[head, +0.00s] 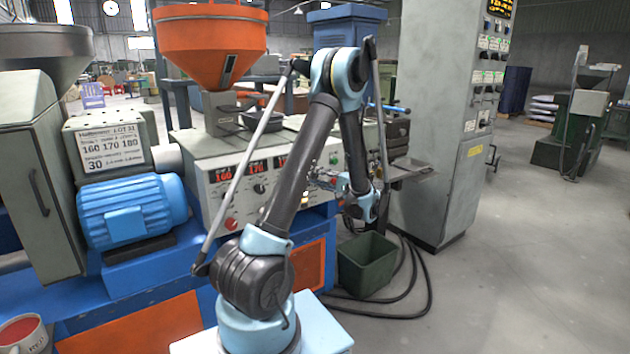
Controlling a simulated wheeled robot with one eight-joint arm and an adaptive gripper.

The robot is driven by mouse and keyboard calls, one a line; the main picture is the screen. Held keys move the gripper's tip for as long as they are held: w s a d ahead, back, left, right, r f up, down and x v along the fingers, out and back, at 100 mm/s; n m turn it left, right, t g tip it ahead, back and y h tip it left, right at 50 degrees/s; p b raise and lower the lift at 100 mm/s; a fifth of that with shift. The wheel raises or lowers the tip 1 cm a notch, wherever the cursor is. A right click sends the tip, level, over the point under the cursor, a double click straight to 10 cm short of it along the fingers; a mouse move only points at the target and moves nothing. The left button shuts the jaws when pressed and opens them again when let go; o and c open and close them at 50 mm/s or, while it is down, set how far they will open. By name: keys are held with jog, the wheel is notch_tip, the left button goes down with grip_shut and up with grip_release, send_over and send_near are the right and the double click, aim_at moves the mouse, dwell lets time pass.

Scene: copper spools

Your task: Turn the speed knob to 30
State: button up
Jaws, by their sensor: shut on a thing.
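The grey control panel (218,205) on the blue and orange machine carries red number displays, the first reading about 160 and the second about 176. A black knob (259,188) and a red button (231,224) sit below them. My arm crosses in front and hides the panel's middle. My gripper (322,181) is at the panel's right part, partly behind my arm, and is shut on what seems to be the speed knob. The knob's pointer and setting are too small and covered to read. A paper sign (113,147) at the left reads 160 170 180 and 30.
An orange hopper (212,45) stands above the panel. A blue motor (130,211) is at the left. A green bin (367,265) and black cables (425,290) lie on the floor by a tall grey cabinet (440,120).

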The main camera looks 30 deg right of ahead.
jog(key=shift+d, duration=0.1)
jog(key=o, duration=1.1)
jog(key=shift+c, duration=0.2)
jog(key=v, duration=1.2)
